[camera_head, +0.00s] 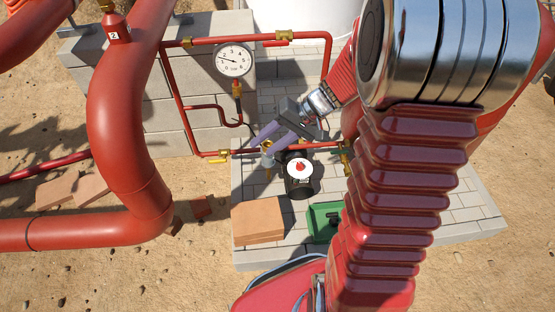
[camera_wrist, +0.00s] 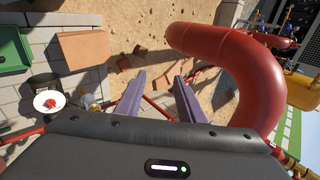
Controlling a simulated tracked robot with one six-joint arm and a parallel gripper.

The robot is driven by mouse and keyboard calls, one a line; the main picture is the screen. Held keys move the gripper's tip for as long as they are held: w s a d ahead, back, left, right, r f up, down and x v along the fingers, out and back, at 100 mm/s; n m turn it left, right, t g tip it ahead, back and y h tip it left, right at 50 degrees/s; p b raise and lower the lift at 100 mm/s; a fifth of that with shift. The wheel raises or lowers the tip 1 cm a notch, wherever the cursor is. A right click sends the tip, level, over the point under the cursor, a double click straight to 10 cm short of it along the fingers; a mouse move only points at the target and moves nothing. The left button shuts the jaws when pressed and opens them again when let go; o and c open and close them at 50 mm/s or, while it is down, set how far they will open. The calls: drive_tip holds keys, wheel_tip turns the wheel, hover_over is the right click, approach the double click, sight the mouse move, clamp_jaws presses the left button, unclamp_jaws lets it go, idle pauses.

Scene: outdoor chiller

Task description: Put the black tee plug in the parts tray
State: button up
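My gripper (camera_head: 261,148) is open, with its two purple-grey fingers spread apart. Nothing shows between them in the wrist view (camera_wrist: 160,78). In the head view the fingertips overlap the brass fitting (camera_head: 267,160) on the low red pipe; contact cannot be told. A green tray (camera_head: 316,222) lies on the paving, partly hidden behind my arm; it also shows at the left edge of the wrist view (camera_wrist: 12,52). A small dark shape shows at the tray's right side, too unclear to name. I cannot pick out the black tee plug with certainty.
A black cylinder (camera_head: 300,188) with a white, red-marked top stands right of my fingers. Bricks (camera_head: 258,220) lie left of the tray. A pressure gauge (camera_head: 234,60) and thin red pipes stand behind. A thick red pipe (camera_head: 125,120) curves at left. Sandy ground is mostly open.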

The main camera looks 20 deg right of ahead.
drive_tip(key=s+a+r+n+t+h, duration=0.1)
drive_tip(key=s+a+r+n+h, duration=0.1)
drive_tip(key=s+r+h, duration=0.2)
drive_tip(key=s+a+r+n+t+h, duration=0.1)
drive_tip(key=s+a+r+n+h, duration=0.1)
drive_tip(key=s+r, duration=0.8)
drive_tip(key=shift+s+a+r+h, duration=0.3)
drive_tip(key=shift+s+h, duration=0.6)
drive_tip(key=shift+s, duration=0.75)
